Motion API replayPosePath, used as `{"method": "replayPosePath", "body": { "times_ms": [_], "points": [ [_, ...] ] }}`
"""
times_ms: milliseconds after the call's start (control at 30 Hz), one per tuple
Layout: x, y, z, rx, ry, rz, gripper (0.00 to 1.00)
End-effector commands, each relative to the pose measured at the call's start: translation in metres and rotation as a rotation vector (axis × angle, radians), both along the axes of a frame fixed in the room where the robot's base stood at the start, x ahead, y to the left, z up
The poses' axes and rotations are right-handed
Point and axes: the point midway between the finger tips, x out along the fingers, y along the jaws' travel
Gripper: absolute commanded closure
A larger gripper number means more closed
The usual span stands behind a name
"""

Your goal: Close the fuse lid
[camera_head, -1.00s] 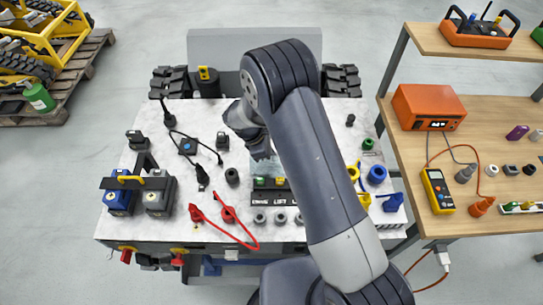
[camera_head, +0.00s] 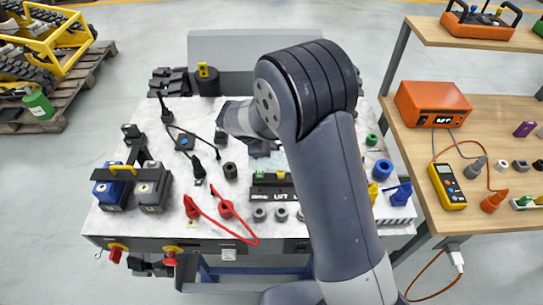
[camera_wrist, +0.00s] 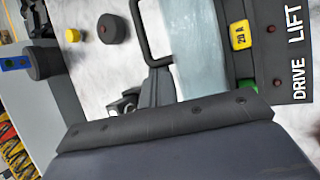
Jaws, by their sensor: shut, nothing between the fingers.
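The fuse box is a black panel marked DRIVE and LIFT (camera_wrist: 296,75), with a yellow 20 A fuse (camera_wrist: 240,35) and a green fuse partly hidden at its lower edge. In the head view the panel (camera_head: 270,192) lies at the middle of the bench. Its clear lid (camera_wrist: 200,45) stands open beside the fuses, with a black loop handle (camera_wrist: 148,35) on its far side. My gripper (camera_wrist: 150,92) is shut and empty, close to the lid's handle end; I cannot tell if they touch.
Red leads (camera_head: 227,209), blue and grey batteries (camera_head: 152,187) and black connectors crowd the bench's left. Blue and yellow parts (camera_head: 383,169) stand right of my arm. A wooden side bench (camera_head: 475,155) with an orange unit lies further right.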

Motion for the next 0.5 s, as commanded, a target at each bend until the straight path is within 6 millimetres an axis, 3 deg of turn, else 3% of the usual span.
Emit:
{"method": "replayPosePath", "body": {
  "times_ms": [33,500],
  "points": [
    [-0.002,-0.001,-0.006,0.0,-0.032,0.001,1.0],
    [-0.018,-0.001,0.004,0.001,-0.311,0.0,1.0]
  ]
}}
